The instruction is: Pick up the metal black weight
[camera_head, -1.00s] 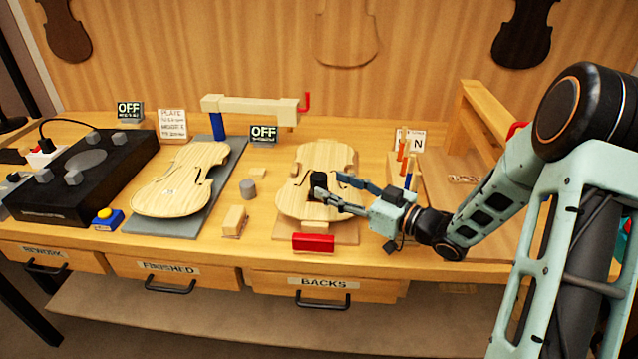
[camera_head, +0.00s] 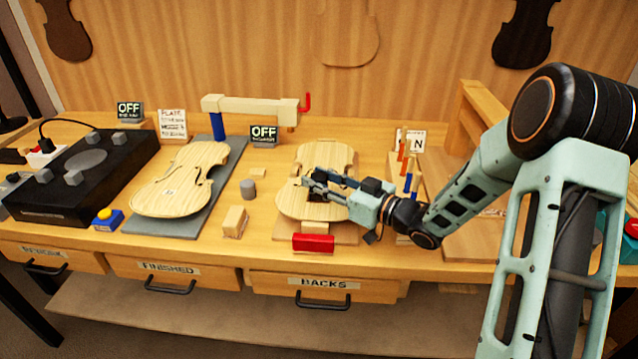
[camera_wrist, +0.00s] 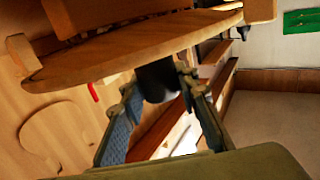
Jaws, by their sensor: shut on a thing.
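The black metal weight (camera_wrist: 158,80) is a small dark cylinder between my fingertips in the wrist view, against or very near the face of a wooden violin plate (camera_wrist: 120,50). In the head view that pale plate (camera_head: 325,158) lies on a wooden board at the bench's middle right. My gripper (camera_head: 313,186) is over the middle of the plate, shut on the weight. In the head view the fingers mostly hide the weight. I cannot tell whether it touches the plate.
A grey cylinder (camera_head: 248,189) and a wooden block (camera_head: 234,221) stand left of the plate. A red block (camera_head: 313,243) is at the front edge. Another violin plate (camera_head: 180,180) lies on a grey mat at left. Upright coloured pegs (camera_head: 407,180) stand to the right.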

